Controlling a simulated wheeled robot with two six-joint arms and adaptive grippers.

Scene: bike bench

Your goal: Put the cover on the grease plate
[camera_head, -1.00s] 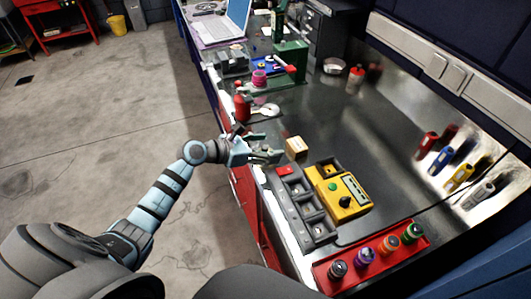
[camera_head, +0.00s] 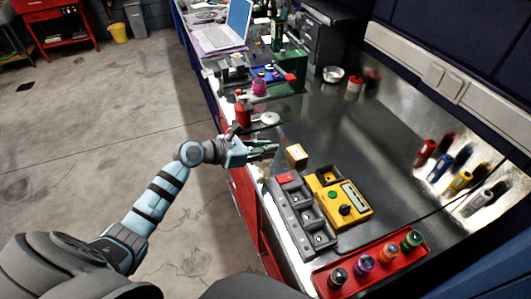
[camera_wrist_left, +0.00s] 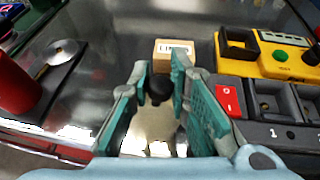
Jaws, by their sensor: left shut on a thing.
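My left gripper (camera_head: 268,148) is over the front edge of the bench, left of the small cardboard box. In the left wrist view its fingers (camera_wrist_left: 160,82) are shut on a round black knob (camera_wrist_left: 158,88), probably the cover's. The rest of the cover is hard to make out against the pale, shiny area below. A pale round plate (camera_head: 270,118), probably the grease plate, lies beyond the gripper beside a red cylinder. It also shows at the upper left of the left wrist view (camera_wrist_left: 62,50), apart from the gripper. My right gripper is not in view.
The cardboard box (camera_head: 297,154) stands just right of the gripper. Grey compartment trays (camera_head: 292,205), a yellow device (camera_head: 340,197) and a red tray (camera_head: 325,280) are nearer. The red cylinder (camera_head: 243,114) stands left of the plate. The bench's middle is clear.

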